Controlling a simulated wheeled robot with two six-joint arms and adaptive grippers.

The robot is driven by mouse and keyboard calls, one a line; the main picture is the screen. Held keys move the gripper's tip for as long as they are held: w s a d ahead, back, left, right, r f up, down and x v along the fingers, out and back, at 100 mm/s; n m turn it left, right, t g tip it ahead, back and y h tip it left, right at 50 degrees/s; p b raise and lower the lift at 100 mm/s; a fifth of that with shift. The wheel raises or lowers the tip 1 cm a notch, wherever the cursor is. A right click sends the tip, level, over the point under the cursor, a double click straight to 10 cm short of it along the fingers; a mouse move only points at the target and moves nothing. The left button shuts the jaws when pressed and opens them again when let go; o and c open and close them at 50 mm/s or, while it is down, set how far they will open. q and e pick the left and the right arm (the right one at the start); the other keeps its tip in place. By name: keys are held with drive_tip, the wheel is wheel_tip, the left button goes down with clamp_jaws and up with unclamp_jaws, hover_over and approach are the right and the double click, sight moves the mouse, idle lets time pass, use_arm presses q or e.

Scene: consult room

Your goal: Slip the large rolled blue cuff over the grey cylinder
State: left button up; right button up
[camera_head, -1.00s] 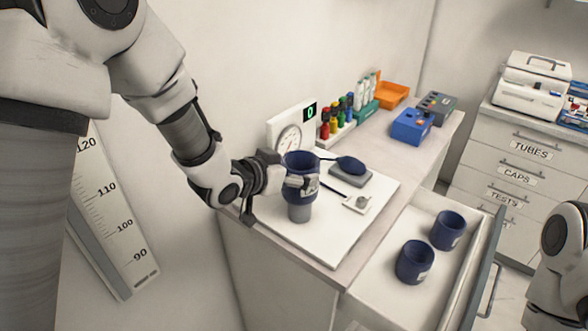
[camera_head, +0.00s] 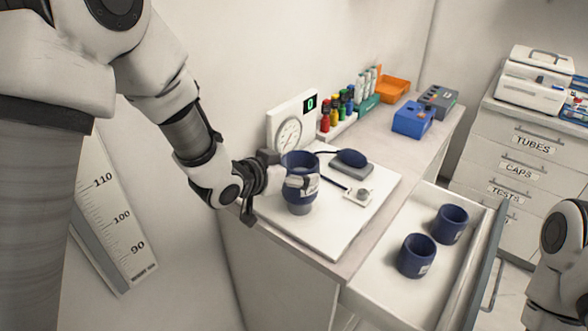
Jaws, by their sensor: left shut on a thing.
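The large rolled blue cuff (camera_head: 300,193) is upright around the grey cylinder (camera_head: 301,209). Only a short grey stretch of the cylinder shows below the cuff's lower edge, above the white board (camera_head: 335,238). My left gripper (camera_head: 295,181) is shut on the cuff near its upper part, reaching in from the left. The cylinder's top is hidden inside the cuff. Of my right arm, only a part shows at the right edge; its gripper is out of the picture.
Two other blue cuffs (camera_head: 417,256) (camera_head: 450,224) stand in the open drawer (camera_head: 380,297) at the right. A gauge (camera_head: 290,132), a bulb on a grey block (camera_head: 351,159), coloured bottles (camera_head: 337,110), an orange tray (camera_head: 393,89) and a blue box (camera_head: 411,120) stand behind.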

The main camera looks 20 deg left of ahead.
sight(288, 187)
use_arm(q)
drive_tip(key=shift+f+b, duration=1.6)
drive_tip(key=shift+f, duration=0.6)
drive_tip(key=o, duration=1.1)
drive_tip(key=shift+r, duration=0.1)
wheel_tip(288, 187, up, 10)
drive_tip(key=shift+f, duration=0.1)
